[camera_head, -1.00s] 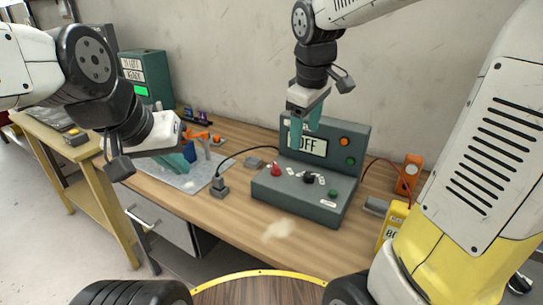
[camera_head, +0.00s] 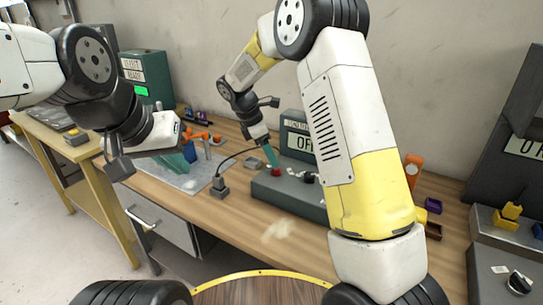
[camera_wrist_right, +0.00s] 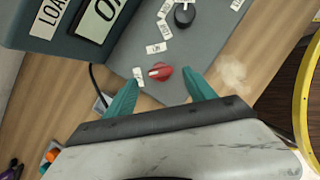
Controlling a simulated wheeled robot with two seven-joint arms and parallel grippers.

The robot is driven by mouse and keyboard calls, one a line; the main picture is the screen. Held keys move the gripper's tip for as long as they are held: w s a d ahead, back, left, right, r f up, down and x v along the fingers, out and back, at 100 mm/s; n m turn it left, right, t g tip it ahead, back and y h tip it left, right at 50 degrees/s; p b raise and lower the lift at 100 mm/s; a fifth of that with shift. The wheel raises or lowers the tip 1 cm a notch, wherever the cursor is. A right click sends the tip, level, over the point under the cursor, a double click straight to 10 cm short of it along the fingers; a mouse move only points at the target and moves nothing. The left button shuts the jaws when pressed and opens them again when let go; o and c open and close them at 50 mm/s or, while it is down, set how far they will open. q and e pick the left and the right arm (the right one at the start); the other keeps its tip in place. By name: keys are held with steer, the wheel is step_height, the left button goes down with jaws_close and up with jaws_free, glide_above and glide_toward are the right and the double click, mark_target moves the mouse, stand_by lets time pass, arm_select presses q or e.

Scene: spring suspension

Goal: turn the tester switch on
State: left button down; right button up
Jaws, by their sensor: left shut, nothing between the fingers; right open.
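The grey-green tester (camera_head: 262,187) stands on the wooden bench; its display (camera_head: 299,142) shows "OF", the rest hidden behind my right arm. A red knob (camera_head: 276,171) sits on its panel and shows with a white pointer mark in the right wrist view (camera_wrist_right: 161,73). Small white labels lie around it. My right gripper (camera_head: 270,155) is open above the red knob; in the right wrist view its teal fingertips (camera_wrist_right: 160,80) flank the knob on either side, with gaps. I cannot tell the height. My left gripper (camera_head: 188,152) is shut and empty over the grey mat, away from the tester.
A black knob (camera_wrist_right: 184,16) sits beyond the red one on the panel. A black plug block (camera_head: 219,187) with a cable stands left of the tester. An orange device (camera_head: 413,168) and small coloured parts are at the right. The front bench strip is clear.

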steer(key=shift+x, duration=2)
steer(key=c, duration=1.4)
